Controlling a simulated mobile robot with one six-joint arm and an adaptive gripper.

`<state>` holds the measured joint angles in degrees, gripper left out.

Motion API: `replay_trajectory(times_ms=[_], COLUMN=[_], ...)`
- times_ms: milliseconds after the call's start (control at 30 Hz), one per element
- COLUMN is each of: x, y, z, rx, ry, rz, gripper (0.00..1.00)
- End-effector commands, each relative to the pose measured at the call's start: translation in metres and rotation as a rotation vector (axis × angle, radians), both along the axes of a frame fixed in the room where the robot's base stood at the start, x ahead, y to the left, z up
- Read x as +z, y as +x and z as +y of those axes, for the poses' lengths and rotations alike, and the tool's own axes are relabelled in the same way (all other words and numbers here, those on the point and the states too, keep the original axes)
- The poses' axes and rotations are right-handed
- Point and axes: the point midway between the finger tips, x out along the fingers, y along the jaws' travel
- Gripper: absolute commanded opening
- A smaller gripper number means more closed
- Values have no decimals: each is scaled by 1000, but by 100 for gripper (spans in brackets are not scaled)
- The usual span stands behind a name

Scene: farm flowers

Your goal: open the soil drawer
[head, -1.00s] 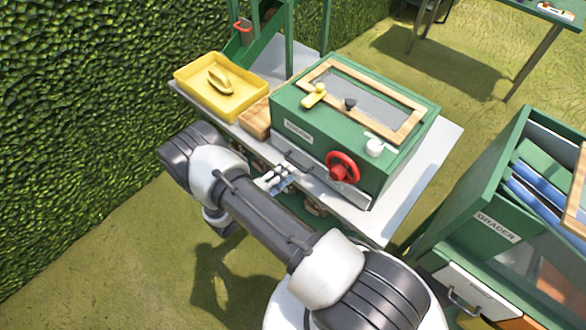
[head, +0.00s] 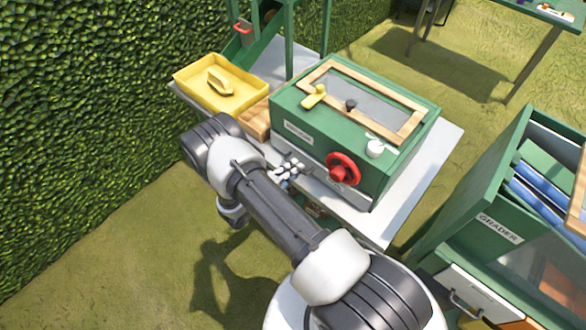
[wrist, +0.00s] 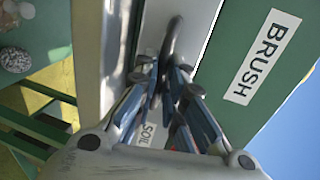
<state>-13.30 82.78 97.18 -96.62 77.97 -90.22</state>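The soil drawer (wrist: 195,32) has a pale front with a "SOIL" label, partly hidden by my fingers in the wrist view. The dark curved drawer handle (wrist: 173,38) runs down between my fingertips. My gripper (wrist: 163,72) has its fingers close together on either side of the handle and looks shut on it. I see no clear gap between the drawer and the box.
A red handwheel (head: 343,169) sticks out right of my gripper. A green "GRADER" cabinet (head: 468,212) stands at the right. Hedge fills the left.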

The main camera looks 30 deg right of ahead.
Motion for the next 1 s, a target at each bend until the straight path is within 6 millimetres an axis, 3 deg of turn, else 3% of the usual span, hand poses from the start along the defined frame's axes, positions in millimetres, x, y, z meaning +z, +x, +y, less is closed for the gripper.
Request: replay_trajectory(times_ms=[100,733,867,1000], x=[0,0,0,0], y=[0,0,-4,-12], z=[0,2,14,40], rx=[0,1,4,7], ry=[0,0,0,0], rz=[0,0,-1,0], gripper=[0,0,0,0])
